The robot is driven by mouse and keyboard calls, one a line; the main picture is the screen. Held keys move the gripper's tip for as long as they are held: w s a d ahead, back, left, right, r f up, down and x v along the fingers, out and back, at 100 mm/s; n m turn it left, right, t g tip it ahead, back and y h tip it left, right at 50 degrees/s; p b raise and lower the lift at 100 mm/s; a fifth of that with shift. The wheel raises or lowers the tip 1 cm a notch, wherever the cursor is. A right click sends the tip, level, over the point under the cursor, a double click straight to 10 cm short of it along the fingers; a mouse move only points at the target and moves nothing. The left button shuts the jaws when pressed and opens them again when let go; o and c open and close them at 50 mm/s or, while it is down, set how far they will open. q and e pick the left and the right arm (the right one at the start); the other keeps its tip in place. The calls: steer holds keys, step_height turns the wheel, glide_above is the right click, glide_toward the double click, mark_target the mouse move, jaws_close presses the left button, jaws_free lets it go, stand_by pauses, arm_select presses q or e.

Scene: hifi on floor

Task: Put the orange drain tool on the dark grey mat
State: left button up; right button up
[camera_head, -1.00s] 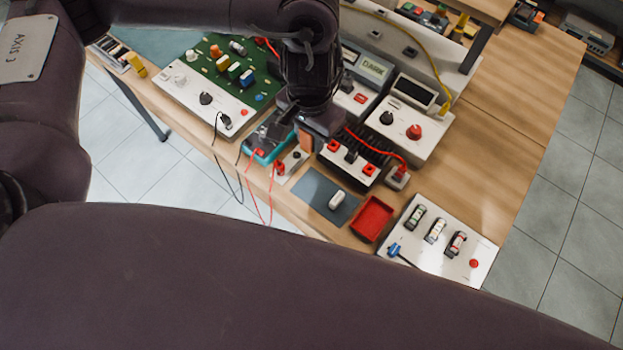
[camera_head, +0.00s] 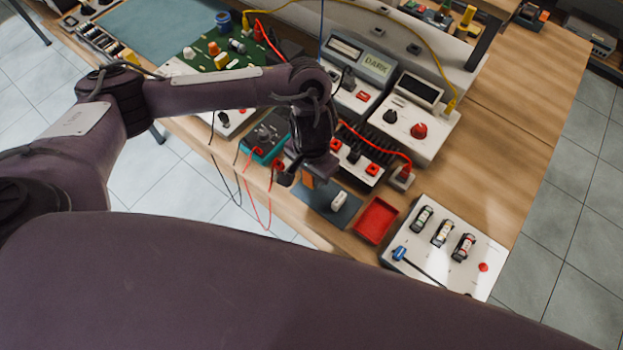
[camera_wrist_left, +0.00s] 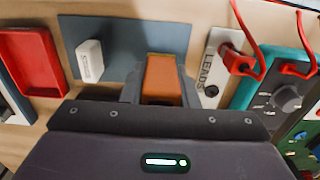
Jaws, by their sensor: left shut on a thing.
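My left gripper (camera_head: 308,178) is shut on the orange drain tool (camera_wrist_left: 163,77), an orange block-like piece between its fingers in the left wrist view. The tool shows as a small orange patch in the head view. The dark grey mat (camera_head: 317,206) lies near the bench's front edge. The gripper is over the mat's upper left part, and the tool overlaps the mat's edge in the wrist view. I cannot tell whether the tool touches the mat. A white block (camera_wrist_left: 90,60) sits on the mat, to the left of the tool in the wrist view. My right gripper is not in view.
A red tray (camera_head: 375,220) stands right of the mat, then a white panel (camera_head: 447,250) with several dark components. A teal meter (camera_head: 265,137) with red and black leads is left of the gripper. White instruments with knobs stand behind. Bare wood lies at the right.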

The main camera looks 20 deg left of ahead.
arm_select(q)
step_height(320, 180, down, 2)
steer(key=shift+f+b, duration=0.25)
steer(key=shift+b, duration=0.1)
steer(key=o, duration=1)
steer(key=shift+f, duration=0.1)
steer(key=shift+c, duration=0.2)
step_height(320, 180, up, 11)
steer(key=p, duration=0.3)
steer(key=shift+p, duration=0.4)
steer(key=shift+r, duration=0.65)
